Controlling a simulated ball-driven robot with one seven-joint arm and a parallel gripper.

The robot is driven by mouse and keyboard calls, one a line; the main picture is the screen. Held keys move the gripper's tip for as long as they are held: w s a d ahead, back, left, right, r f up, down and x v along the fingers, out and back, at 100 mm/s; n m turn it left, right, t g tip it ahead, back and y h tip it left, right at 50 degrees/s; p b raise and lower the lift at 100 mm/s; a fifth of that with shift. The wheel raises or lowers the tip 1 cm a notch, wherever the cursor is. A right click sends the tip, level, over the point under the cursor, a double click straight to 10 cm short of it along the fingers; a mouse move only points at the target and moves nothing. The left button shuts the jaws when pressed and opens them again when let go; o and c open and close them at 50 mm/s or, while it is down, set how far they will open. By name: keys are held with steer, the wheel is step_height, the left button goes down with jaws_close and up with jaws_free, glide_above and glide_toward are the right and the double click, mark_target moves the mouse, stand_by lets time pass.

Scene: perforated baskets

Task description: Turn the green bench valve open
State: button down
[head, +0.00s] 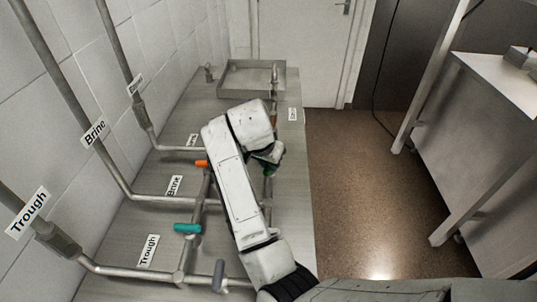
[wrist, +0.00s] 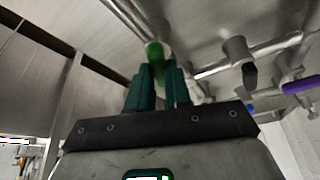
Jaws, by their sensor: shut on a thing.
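The green bench valve handle (wrist: 155,52) sits on a metal pipe in the wrist view, with its lower end between the teal fingers of my gripper (wrist: 158,84). My gripper is shut on the handle. In the head view my arm reaches over the bench, and my gripper (head: 266,155) is at the pipe near the bench's right edge. Only a small part of the green handle (head: 268,171) shows there, below the gripper. How far the valve is turned cannot be told.
A teal handle (head: 187,228), an orange handle (head: 201,163) and a grey handle (head: 218,275) sit on nearby pipes. A shallow metal tray (head: 236,92) is at the bench's far end. Labelled pipes run up the left wall. The brown floor (head: 362,205) at right is clear.

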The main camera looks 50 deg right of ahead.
steer(key=n+p, duration=0.1)
steer(key=n+t+p, duration=0.1)
steer(key=n+p, duration=0.1)
steer(key=shift+s+r+n, duration=0.1)
steer(key=shift+r+n, duration=0.1)
steer(key=shift+n, duration=0.1)
steer(key=shift+f+n+t+y+p, duration=0.1)
steer(key=shift+n+t+y+p, duration=0.2)
steer(key=shift+n+t+p, duration=0.15)
steer(key=shift+n, duration=0.25)
steer(key=c, duration=1.1)
jaws_free()
steer(key=shift+f, duration=0.1)
steer(key=shift+o, duration=0.2)
steer(key=v, duration=1)
steer(key=shift+r+b, duration=0.4)
steer(key=shift+b, duration=0.05)
